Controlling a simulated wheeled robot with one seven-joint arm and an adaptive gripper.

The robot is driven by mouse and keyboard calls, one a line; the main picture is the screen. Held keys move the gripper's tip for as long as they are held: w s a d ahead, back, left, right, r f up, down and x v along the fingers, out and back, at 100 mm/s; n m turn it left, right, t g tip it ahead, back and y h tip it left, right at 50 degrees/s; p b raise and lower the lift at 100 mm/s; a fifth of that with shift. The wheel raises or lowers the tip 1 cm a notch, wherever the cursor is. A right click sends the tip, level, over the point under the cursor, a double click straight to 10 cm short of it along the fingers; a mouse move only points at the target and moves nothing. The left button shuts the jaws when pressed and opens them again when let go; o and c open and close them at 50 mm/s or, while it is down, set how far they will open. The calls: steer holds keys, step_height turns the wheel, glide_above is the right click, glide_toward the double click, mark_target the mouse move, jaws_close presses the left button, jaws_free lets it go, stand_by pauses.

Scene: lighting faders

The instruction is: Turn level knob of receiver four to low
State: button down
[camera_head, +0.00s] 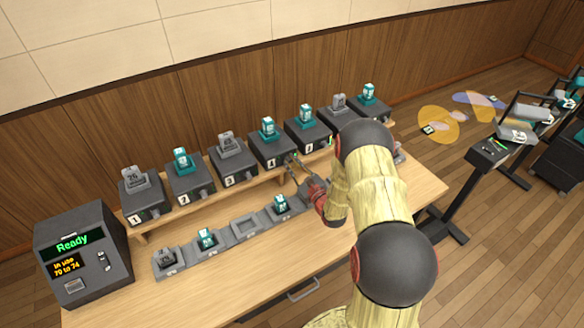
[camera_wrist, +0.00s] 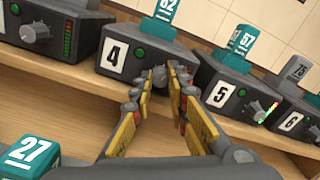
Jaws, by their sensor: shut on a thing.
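Receiver four (camera_head: 272,150) is a dark box on the raised shelf, with a teal tag on top. It also shows in the wrist view (camera_wrist: 131,72) with a white "4" label and a green light. Its level knob (camera_wrist: 159,74) is a grey round knob at the lower right of the front face. My gripper (camera_wrist: 167,76) is at the front of receiver four, its yellow-and-dark fingers closed on both sides of the knob. In the head view my gripper (camera_head: 296,162) is small and its fingertips meet the box front. The knob's pointer is hidden between the fingers.
Receiver five (camera_wrist: 229,93) stands close to the right, its knob and lit level bar facing out. Receiver three (camera_head: 233,164) is on the left. A row of lower trays (camera_head: 245,229) lies in front, some with tagged blocks. A "Ready" console (camera_head: 80,257) stands at the left.

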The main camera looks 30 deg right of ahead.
steer(key=n+b, duration=0.8)
steer(key=n, duration=0.3)
steer(key=n+b, duration=0.8)
steer(key=n, duration=0.4)
steer(key=shift+f+n+b, duration=0.2)
steer(key=shift+n+b, duration=0.1)
steer(key=n, duration=0.3)
steer(key=shift+n, duration=2.2)
steer(key=c, duration=2)
jaws_free()
steer(key=shift+r, duration=0.1)
